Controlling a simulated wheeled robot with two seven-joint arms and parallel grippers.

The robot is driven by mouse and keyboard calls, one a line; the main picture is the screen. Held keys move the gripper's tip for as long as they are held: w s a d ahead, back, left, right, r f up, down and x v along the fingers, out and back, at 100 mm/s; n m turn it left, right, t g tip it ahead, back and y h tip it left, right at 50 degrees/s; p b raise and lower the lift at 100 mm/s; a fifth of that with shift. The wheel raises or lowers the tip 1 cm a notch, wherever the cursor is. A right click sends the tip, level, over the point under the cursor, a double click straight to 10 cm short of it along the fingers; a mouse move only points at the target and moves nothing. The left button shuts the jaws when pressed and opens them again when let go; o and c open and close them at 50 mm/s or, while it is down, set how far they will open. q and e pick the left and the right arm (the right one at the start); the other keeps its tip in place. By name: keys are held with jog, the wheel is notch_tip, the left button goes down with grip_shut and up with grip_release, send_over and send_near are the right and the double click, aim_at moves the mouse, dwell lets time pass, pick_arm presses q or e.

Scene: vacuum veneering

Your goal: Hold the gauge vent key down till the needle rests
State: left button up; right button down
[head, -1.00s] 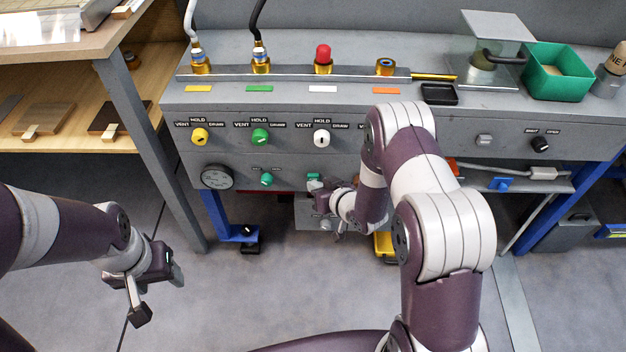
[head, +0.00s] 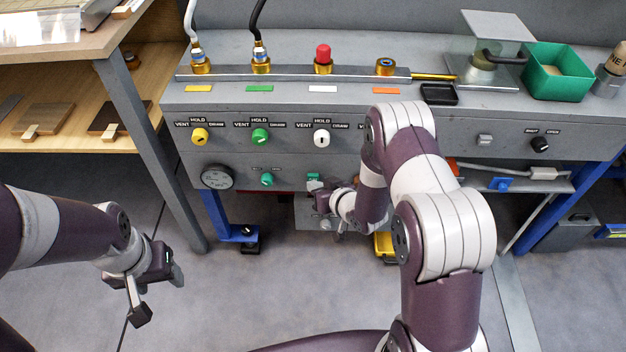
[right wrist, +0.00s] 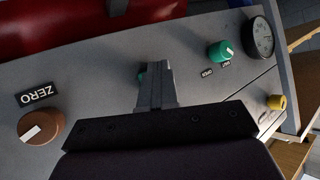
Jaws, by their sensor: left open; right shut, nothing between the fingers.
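The round gauge (head: 217,177) is on the lower left of the panel front; it also shows in the right wrist view (right wrist: 258,38). Its needle is too small to read. A green key (head: 314,182) is on the panel to the right of the green shut/open knob (head: 267,179). My right gripper (head: 322,193) is shut and empty at this key. In the right wrist view, its closed fingertips (right wrist: 153,72) cover most of the green key (right wrist: 140,76); whether they press it is unclear. My left gripper (head: 158,294) is open and empty, over the floor at left.
A brown ZERO knob (right wrist: 42,126) is on the panel in the right wrist view. Yellow (head: 199,137), green (head: 260,138) and white (head: 321,138) knobs are above. My right arm hides part of the panel. A wooden shelf (head: 80,95) stands at left.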

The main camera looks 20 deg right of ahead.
jog(key=shift+s, duration=0.1)
dwell(0.4)
jog(key=shift+s+a+p, duration=0.25)
jog(key=shift+s+p, duration=0.1)
jog(key=shift+s, duration=0.4)
jog(key=s, duration=0.2)
jog(key=s+a+p, duration=0.1)
jog(key=s, duration=0.1)
jog(key=shift+s+a, duration=0.2)
jog(key=shift+s, duration=0.2)
